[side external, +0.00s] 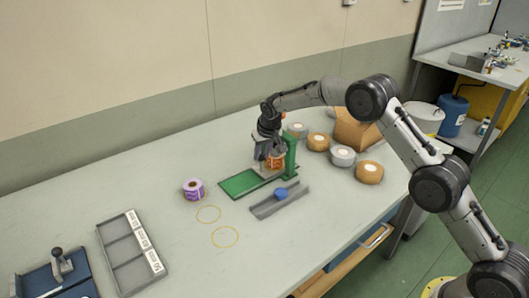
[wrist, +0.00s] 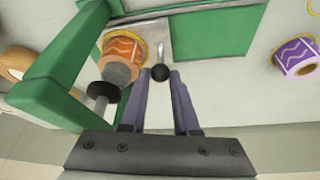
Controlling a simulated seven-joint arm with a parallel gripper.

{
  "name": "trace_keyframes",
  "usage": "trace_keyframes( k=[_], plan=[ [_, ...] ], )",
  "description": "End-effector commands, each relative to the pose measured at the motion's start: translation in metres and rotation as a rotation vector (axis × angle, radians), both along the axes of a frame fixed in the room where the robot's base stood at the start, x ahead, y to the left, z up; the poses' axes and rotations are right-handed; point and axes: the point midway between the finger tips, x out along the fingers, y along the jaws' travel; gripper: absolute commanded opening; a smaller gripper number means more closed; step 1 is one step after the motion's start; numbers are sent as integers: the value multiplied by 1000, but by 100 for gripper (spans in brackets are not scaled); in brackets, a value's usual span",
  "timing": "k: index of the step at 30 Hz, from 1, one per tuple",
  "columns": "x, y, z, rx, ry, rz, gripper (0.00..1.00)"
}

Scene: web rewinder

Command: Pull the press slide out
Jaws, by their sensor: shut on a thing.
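The green press (side external: 290,155) stands on the table, with its green base (side external: 240,184) reaching to the left. The grey metal press slide (wrist: 182,36) lies on that base in the wrist view. An orange patterned roll (wrist: 123,52) sits on the slide beneath the grey and black press plunger (wrist: 104,90); the roll also shows in the side view (side external: 276,161). A black ball knob (wrist: 160,73) on a short metal stem stands at the slide. My gripper (wrist: 160,76) is shut on this knob, with a finger at each side. In the side view my gripper (side external: 265,158) partly hides the slide.
A purple roll (side external: 193,189) stands left of the base. A grey channel with a blue piece (side external: 281,194) lies in front. Several brown and grey rolls (side external: 369,173) and a cardboard box (side external: 354,130) are behind right.

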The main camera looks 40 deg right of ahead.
Motion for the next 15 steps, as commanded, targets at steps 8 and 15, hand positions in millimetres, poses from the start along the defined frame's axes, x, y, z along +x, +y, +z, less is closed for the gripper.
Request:
trace_keyframes(
  k=[8, 15],
  plan=[
    [0, 82, 0, 1, 0, 8, 0],
    [0, 125, 0, 0, -1, 4, 0]
  ],
)
